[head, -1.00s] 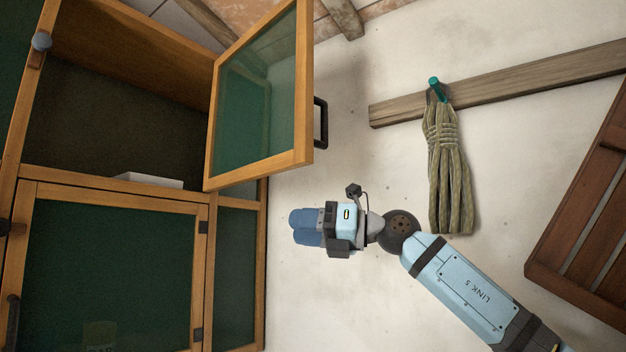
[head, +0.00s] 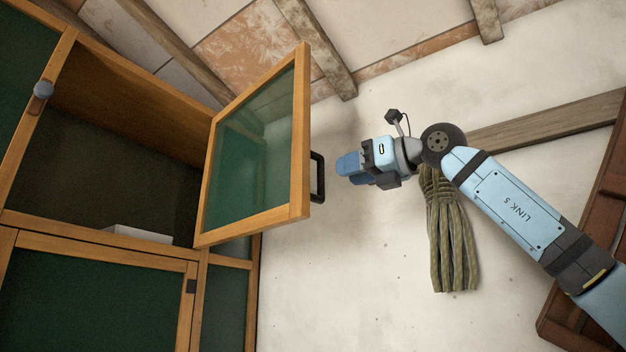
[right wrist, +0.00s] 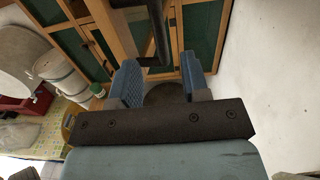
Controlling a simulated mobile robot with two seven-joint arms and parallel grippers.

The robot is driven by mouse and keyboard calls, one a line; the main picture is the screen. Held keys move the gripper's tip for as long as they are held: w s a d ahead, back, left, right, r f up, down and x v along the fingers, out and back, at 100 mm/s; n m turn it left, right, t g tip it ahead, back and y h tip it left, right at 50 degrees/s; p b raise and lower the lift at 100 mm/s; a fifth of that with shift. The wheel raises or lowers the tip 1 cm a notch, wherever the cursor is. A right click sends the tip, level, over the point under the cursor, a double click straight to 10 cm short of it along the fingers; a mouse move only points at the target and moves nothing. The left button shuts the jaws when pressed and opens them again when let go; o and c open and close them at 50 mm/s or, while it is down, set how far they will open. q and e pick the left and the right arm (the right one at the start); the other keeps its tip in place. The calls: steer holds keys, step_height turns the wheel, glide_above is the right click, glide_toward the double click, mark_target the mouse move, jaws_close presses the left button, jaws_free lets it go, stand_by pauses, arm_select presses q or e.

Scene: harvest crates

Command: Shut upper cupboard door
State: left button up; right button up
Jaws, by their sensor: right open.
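The upper cupboard door (head: 254,150), an orange-brown wood frame with a green glass pane, stands open in the head view. It is hinged beside the open upper compartment (head: 105,150). Its black bar handle (head: 318,178) is on the door's right side. My right gripper (head: 347,168) is open, a short way right of the handle and apart from it, with blue fingers pointing toward it. In the right wrist view the gap between the fingers (right wrist: 165,88) is empty, and a dark bar, likely the handle (right wrist: 160,32), shows ahead of them. My left gripper is not in view.
A coil of rope (head: 452,240) hangs from a wooden rail (head: 550,120) behind my right arm. Dark wooden slats (head: 605,230) are at the right edge. A closed lower door (head: 95,290) is below. In the right wrist view, white containers (right wrist: 60,72) stand at the left.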

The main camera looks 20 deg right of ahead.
steer(key=p+x, duration=0.1)
steer(key=x, duration=0.8)
steer(key=shift+w+p, duration=0.15)
steer(key=shift+p, duration=0.2)
steer(key=shift+a, duration=0.1)
jaws_close()
